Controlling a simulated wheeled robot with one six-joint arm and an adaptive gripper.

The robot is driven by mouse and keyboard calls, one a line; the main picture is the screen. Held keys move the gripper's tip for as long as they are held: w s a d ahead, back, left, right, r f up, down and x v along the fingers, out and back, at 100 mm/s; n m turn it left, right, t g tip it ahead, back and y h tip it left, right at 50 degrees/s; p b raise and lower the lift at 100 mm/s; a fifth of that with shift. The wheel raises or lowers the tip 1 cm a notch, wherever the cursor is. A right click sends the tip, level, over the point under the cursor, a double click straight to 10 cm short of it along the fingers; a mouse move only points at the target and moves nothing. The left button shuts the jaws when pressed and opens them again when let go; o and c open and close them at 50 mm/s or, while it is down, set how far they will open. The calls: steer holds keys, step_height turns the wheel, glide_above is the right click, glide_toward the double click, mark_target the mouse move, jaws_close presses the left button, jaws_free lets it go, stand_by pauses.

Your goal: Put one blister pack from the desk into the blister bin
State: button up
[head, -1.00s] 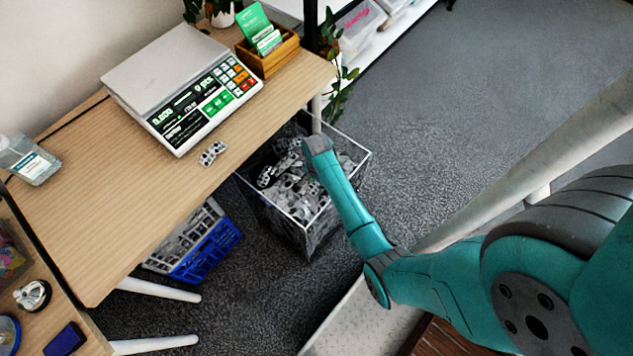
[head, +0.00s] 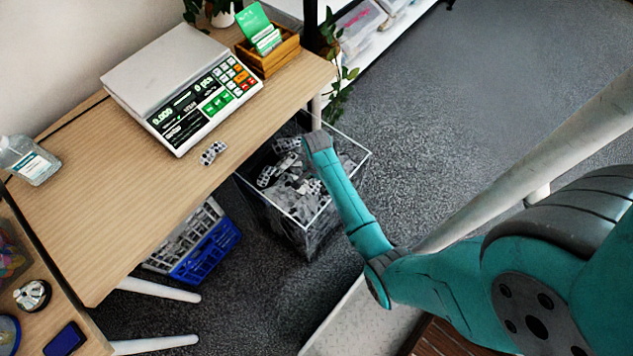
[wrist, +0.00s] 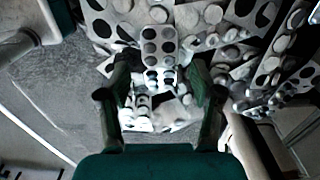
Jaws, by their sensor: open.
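A small silver blister pack (head: 213,153) lies on the wooden desk (head: 120,215), in front of the scale. The blister bin (head: 306,238), a clear-sided box with a white rim, stands on the floor beside the desk and holds many packs. My arm reaches over the bin; its gripper is hidden in the head view. In the wrist view my gripper (wrist: 155,88) is open, with its two fingers apart over the heap of packs. One pack (wrist: 159,46) shows upright just beyond and between the fingertips; I see no pack clamped.
A scale (head: 183,88) and a wooden card box (head: 268,55) stand at the desk's back. A bottle (head: 30,162) is at its left. A blue crate (head: 208,250) sits under the desk. Open carpet lies to the right.

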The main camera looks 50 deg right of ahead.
mark_target(317, 185)
step_height(317, 185, up, 10)
steer(key=shift+r, duration=0.25)
stand_by(0.6)
